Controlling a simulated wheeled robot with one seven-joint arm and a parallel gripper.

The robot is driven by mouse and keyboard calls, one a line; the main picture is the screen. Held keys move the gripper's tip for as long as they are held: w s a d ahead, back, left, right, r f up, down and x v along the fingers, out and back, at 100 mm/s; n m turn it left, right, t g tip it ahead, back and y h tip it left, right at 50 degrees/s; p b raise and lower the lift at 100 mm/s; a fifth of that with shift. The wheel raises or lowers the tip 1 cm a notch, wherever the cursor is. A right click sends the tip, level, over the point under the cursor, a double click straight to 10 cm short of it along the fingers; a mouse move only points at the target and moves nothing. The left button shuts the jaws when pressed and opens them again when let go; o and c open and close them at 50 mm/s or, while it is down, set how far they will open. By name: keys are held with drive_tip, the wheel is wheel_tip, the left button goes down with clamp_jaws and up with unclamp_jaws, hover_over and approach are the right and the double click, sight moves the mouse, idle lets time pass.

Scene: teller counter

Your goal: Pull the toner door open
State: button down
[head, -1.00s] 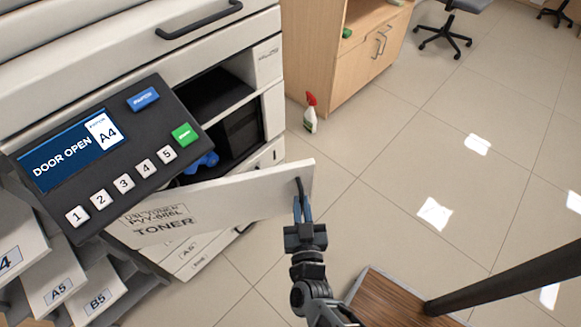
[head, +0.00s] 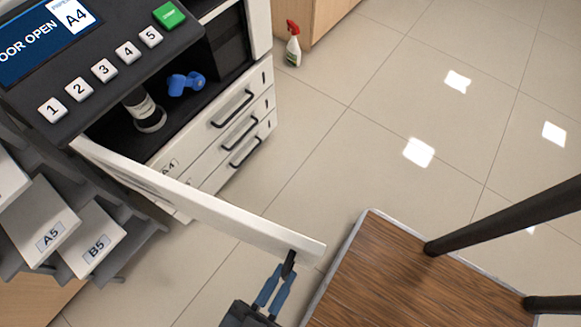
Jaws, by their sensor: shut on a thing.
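The white toner door (head: 215,213) of the copier stands swung well out from the machine, seen nearly edge-on in the head view. Its dark handle (head: 290,262) is near the door's free end. My gripper (head: 279,276) has its blue fingers shut on this handle, at the lower middle of the view. Behind the door the toner bay is exposed, with a blue knob (head: 186,84) and a black and white cylinder (head: 146,110) inside. The control panel's screen (head: 45,40) shows "DOOR OPEN", its first letter cut off.
Paper drawers (head: 240,122) with dark handles lie below the bay. Grey trays marked A5 (head: 45,225) and B5 stand at the left. A wooden platform (head: 430,275) with dark posts is at lower right. A spray bottle (head: 293,50) stands on the otherwise open tiled floor.

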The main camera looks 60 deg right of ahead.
drive_tip(key=shift+w+a+b, duration=0.15)
drive_tip(key=shift+a+b, duration=0.15)
drive_tip(key=shift+a, duration=1.2)
drive_tip(key=c, duration=1.2)
unclamp_jaws()
drive_tip(key=shift+o, duration=0.2)
drive_tip(key=a+b, duration=0.1)
drive_tip(key=a, duration=0.6)
drive_tip(key=shift+s+a+b, duration=0.2)
drive_tip(key=shift+a+b, duration=0.15)
